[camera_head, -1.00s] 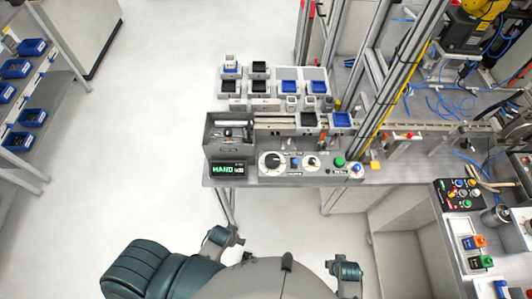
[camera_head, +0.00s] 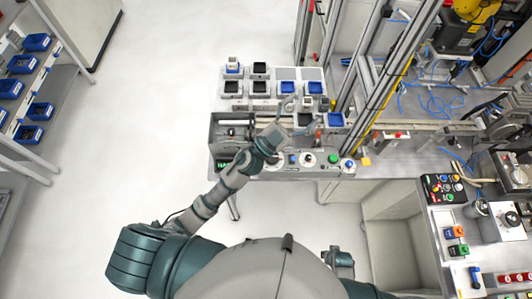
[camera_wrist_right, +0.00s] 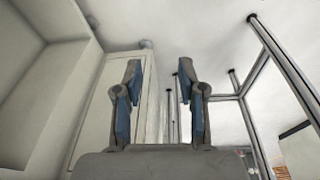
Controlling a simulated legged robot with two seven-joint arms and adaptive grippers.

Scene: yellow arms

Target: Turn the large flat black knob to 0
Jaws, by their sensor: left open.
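The large flat black knob (camera_head: 275,163) is on the front control panel (camera_head: 328,172) of the bench in the head view. My right gripper (camera_wrist_right: 159,82) is open and empty in the right wrist view, with both fingers apart and the floor and frame legs behind.
A smaller knob (camera_head: 308,159), a green button (camera_head: 333,158) and a blue button (camera_head: 349,164) sit right of the large knob. Behind the panel are several trays, some with blue inserts (camera_head: 335,119). An aluminium frame post (camera_head: 378,75) rises at the right.

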